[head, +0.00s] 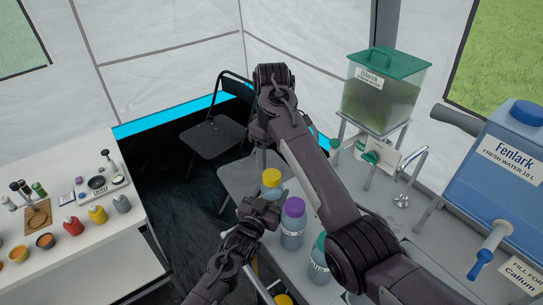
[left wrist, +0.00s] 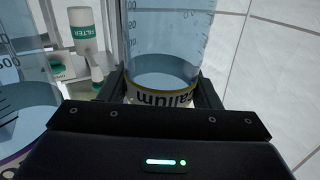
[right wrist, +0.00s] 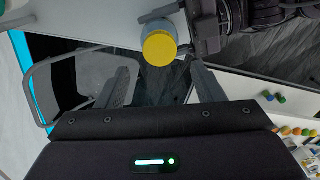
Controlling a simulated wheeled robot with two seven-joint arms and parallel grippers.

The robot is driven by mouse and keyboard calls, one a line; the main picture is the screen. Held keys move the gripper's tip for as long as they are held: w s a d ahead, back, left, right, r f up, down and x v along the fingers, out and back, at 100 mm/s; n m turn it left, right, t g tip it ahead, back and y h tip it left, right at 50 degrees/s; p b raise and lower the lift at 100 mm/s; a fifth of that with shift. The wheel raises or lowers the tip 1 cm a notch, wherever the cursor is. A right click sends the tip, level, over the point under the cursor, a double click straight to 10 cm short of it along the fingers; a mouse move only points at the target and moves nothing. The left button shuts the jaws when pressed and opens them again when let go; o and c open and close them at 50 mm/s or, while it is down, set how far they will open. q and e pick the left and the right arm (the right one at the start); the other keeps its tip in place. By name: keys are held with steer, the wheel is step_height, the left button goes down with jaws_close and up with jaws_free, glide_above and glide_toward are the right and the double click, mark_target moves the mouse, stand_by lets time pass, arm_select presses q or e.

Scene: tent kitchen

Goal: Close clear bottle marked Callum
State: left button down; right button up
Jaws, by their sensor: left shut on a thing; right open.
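The clear bottle marked Callum (left wrist: 165,60) is held upright by my left gripper (left wrist: 165,92), whose fingers close around it at its name band. In the head view the bottle shows a yellow cap (head: 271,177) on top, just above my left gripper (head: 260,212). The right wrist view looks down on this yellow cap (right wrist: 160,48). My right gripper (right wrist: 163,82) is open and empty above it, fingers spread apart; the cap appears beyond the fingertips and not between them. Whether the cap is tight cannot be told.
A purple-capped bottle (head: 293,210) and a teal-capped bottle (head: 319,262) stand close by on the counter. A green-lidded tank (head: 383,95) and blue water container (head: 500,165) are at right. A white table (head: 75,255) with small jars is at left.

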mark_target(272, 175)
steer(key=shift+r+n, duration=0.45)
steer(key=shift+n, duration=0.05)
steer(key=shift+f, duration=4)
steer(key=c, duration=1)
steer(key=m, duration=0.3)
steer(key=o, duration=1.1)
